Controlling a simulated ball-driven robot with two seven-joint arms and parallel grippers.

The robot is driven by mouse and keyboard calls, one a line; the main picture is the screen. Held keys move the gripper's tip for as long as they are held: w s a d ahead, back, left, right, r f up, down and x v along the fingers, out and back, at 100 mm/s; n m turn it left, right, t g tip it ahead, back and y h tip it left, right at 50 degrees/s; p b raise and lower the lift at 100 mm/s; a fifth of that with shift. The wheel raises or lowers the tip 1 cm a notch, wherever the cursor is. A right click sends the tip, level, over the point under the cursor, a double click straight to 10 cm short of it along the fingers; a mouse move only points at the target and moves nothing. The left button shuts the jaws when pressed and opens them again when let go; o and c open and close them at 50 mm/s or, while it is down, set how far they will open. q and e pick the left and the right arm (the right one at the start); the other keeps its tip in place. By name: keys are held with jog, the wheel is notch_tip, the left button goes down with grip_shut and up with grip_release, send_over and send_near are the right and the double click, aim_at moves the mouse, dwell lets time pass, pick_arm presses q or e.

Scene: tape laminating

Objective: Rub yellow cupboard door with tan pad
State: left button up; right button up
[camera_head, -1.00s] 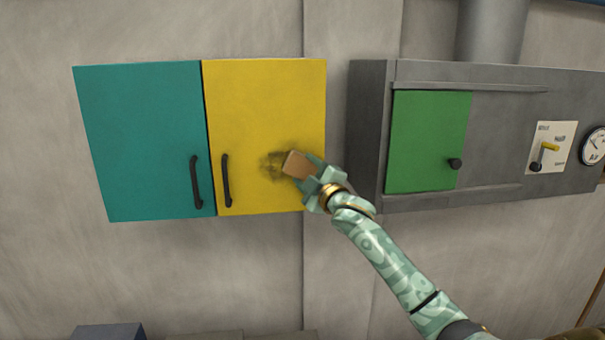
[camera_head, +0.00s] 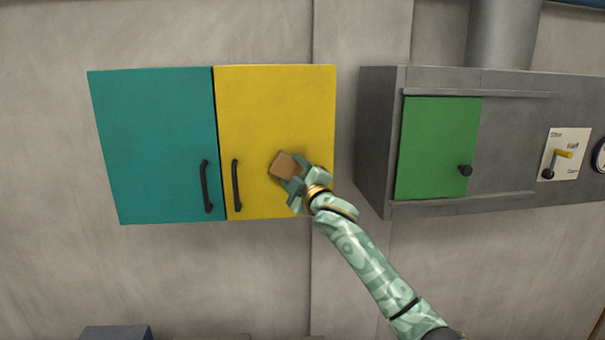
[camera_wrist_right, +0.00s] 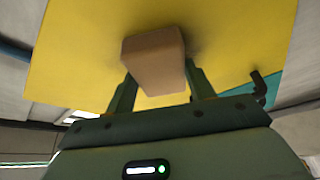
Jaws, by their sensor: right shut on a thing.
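The yellow cupboard door (camera_head: 275,105) is shut, beside the teal door, with a dark handle at its lower left. My right gripper (camera_head: 293,178) is in front of the door's lower middle, shut on the tan pad (camera_head: 283,165). In the right wrist view the tan pad (camera_wrist_right: 153,58) sits between the two fingers, in front of the yellow door (camera_wrist_right: 230,40). The pad's far face is hidden, so I cannot tell for certain whether it touches the door. No dark smudge shows on the visible door in the head view. My left gripper is not in view.
The teal door (camera_head: 160,140) and its handle adjoin on the left. A dark blue box (camera_head: 115,332) shows at the bottom left.

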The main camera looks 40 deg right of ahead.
jog(key=shift+w+a, duration=0.4)
jog(key=shift+a, duration=0.2)
jog(key=shift+w+a, duration=0.35)
jog(key=shift+a, duration=0.2)
jog(key=shift+w+a, duration=0.45)
jog(key=shift+a, duration=0.25)
jog(key=shift+w+a, duration=0.4)
jog(key=shift+a, duration=0.3)
jog(key=shift+a+r, duration=0.1)
jog(key=shift+r, duration=0.9)
jog(key=shift+s+d, duration=0.55)
jog(key=shift+d, duration=0.35)
jog(key=shift+s+d, duration=0.5)
jog(key=shift+d, duration=0.4)
jog(key=shift+s+d, duration=0.55)
jog(key=shift+d, duration=0.35)
jog(key=shift+s+d, duration=0.5)
jog(key=shift+d, duration=0.3)
jog(key=shift+s+d, duration=0.45)
jog(key=shift+d, duration=0.3)
jog(key=shift+s+d, duration=0.5)
jog(key=shift+d, duration=0.3)
